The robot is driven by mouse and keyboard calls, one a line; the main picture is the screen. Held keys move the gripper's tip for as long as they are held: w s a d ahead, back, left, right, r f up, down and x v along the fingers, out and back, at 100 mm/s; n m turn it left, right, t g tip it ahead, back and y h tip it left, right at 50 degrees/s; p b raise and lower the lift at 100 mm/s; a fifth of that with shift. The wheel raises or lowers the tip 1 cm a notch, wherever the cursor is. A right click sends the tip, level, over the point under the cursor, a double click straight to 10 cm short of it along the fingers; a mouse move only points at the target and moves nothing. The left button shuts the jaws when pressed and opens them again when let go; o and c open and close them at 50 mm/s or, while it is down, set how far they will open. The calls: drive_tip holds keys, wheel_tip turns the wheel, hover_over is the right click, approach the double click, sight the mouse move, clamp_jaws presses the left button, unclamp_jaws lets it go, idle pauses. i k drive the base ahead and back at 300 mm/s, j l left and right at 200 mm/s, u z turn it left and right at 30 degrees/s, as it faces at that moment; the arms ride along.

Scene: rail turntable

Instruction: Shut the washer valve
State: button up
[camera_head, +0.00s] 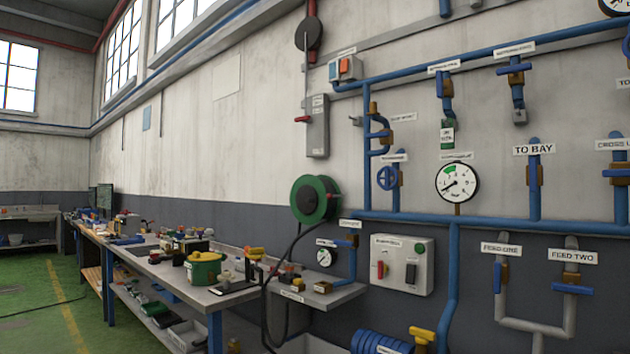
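I cannot tell which valve is the washer valve, as several labels on the pipe wall are too small to read. A blue handwheel valve (387,178) sits on a short pipe, with an unreadable label above it. A blue lever valve (379,134) is above it on the bent pipe. Two more blue-handled valves, one at centre right (444,86) and one at upper right (514,68), hang under the top pipe. A small blue-handled valve (346,243) is above the bench end. Readable labels mark TO BAY (534,150), FEED ONE (501,248) and FEED TWO (573,256). My gripper is not in view.
A long workbench (225,297) cluttered with parts runs along the wall at left. A green hose reel (314,199) hangs above its near end, its black hose dropping down. A switch box (402,264) and gauge (457,181) are on the wall.

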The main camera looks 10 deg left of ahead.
sight(388, 178)
drive_tip(key=u, duration=0.25)
drive_tip(key=i+j+z, duration=0.1)
drive_tip(key=i+j, duration=1.3)
